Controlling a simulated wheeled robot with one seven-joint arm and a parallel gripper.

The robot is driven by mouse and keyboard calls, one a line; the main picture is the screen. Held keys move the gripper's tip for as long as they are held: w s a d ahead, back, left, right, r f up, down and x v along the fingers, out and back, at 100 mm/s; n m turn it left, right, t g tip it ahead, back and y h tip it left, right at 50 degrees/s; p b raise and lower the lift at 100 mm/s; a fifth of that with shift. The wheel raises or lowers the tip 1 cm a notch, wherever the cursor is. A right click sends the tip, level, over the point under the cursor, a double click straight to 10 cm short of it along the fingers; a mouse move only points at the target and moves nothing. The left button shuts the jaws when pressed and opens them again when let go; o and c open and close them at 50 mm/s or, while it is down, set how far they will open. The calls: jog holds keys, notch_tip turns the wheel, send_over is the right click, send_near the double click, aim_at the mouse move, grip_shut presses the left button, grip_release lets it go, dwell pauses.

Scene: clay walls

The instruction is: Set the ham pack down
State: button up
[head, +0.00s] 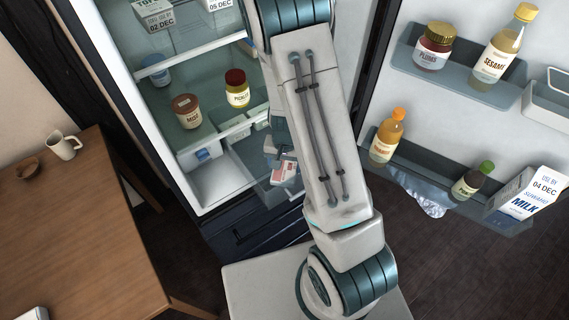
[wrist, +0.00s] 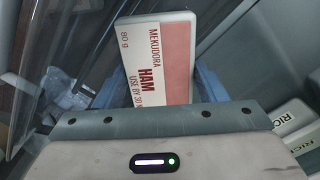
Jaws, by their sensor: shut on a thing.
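The ham pack (wrist: 152,62) is a flat white and red pack labelled HAM. In the wrist view it lies between the blue fingers of my gripper (wrist: 155,92), which is shut on it. In the head view the pack (head: 285,173) shows low in the open fridge (head: 212,182), partly hidden by my arm. My gripper (head: 279,158) is there too, mostly covered by the arm. I cannot tell whether the pack's underside touches a surface.
Packs marked RIC (wrist: 290,118) lie close at the right in the wrist view. A clear panel (wrist: 40,60) and a crumpled clear thing (wrist: 65,98) are at the left. A miso tub (head: 186,111) and pickles jar (head: 237,88) stand on the shelf above. The door holds bottles and milk (head: 524,200).

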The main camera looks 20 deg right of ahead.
jog(key=shift+f, duration=0.2)
jog(key=o, duration=1)
jog(key=shift+r, duration=0.1)
notch_tip(320, 180, up, 12)
jog(key=r+p, duration=0.1)
jog(key=p, duration=0.1)
notch_tip(320, 180, up, 10)
jog(key=n+t+y, duration=0.1)
jog(key=n, duration=0.2)
send_over(285, 167)
jog(key=s+a, duration=0.1)
jog(key=s, duration=0.4)
jog(key=shift+s+d+r+n+t+h+b, duration=0.15)
jog(key=shift+s+r+n+t, duration=0.25)
jog(key=shift+s+r, duration=0.95)
jog(key=shift+s+d+r+n+t+h+b, duration=0.15)
jog(key=shift+s+r+n+t, duration=0.25)
jog(key=shift+s+r, duration=0.9)
jog(key=shift+s+r+n+t+h, duration=0.25)
jog(key=shift+s+r+n, duration=0.45)
jog(key=shift+s, duration=1.1)
jog(key=shift+r+m, duration=0.2)
jog(key=shift+m, duration=0.1)
